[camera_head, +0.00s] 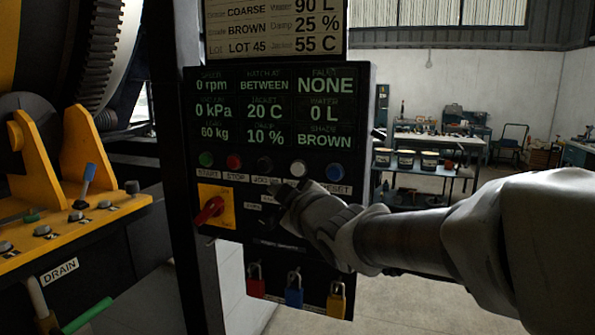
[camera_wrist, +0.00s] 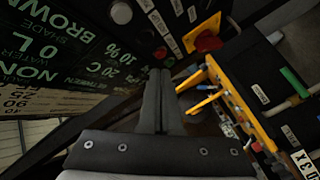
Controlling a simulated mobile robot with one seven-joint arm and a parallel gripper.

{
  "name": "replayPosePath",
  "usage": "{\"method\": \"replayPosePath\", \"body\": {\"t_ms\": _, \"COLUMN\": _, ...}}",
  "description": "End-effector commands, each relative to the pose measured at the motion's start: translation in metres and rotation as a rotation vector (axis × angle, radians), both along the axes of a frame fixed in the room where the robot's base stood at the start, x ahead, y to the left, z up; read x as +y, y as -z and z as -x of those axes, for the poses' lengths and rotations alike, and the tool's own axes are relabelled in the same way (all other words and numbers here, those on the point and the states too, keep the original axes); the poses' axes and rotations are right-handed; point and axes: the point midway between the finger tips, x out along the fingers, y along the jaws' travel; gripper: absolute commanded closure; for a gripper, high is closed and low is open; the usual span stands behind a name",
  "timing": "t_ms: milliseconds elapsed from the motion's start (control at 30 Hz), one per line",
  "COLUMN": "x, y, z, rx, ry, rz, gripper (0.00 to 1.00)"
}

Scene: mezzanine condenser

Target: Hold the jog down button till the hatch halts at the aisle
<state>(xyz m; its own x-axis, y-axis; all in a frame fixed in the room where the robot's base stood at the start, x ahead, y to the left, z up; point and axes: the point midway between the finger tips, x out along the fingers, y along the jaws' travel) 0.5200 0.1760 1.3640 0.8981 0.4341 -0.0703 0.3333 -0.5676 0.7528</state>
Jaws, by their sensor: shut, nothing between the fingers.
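The dark control panel (camera_head: 225,180) faces me and carries a row of green, red, black, white and blue buttons. The black button (camera_head: 265,163) has a label beginning "JOG" under it; the rest is hard to read. The white button (camera_head: 298,168) is right of it, its label hidden by my gripper. My gripper (camera_head: 281,200) is shut and empty, its tips just below these two buttons. The display (camera_head: 265,100) reads hatch at "BETWEEN" and 0 rpm.
A red rotary switch (camera_head: 209,210) on a yellow plate sits lower left on the panel. Red, blue (camera_head: 294,290) and yellow padlocks hang below. A yellow lever console (camera_head: 85,225) stands left. A bench with tubs (camera_head: 430,160) is behind right, with open floor before it.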

Motion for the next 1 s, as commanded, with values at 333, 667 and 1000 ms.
{"method": "replayPosePath", "body": {"t_ms": 333, "x": -0.010, "y": -0.004, "z": -0.024, "rx": 0.004, "ry": 0.005, "rz": 0.001, "gripper": 1.00}}
{"method": "replayPosePath", "body": {"t_ms": 667, "x": -0.025, "y": -0.001, "z": -0.066, "rx": 0.002, "ry": 0.004, "rz": 0.001, "gripper": 1.00}}
{"method": "replayPosePath", "body": {"t_ms": 1000, "x": -0.031, "y": 0.000, "z": -0.083, "rx": 0.001, "ry": 0.002, "rz": 0.001, "gripper": 1.00}}
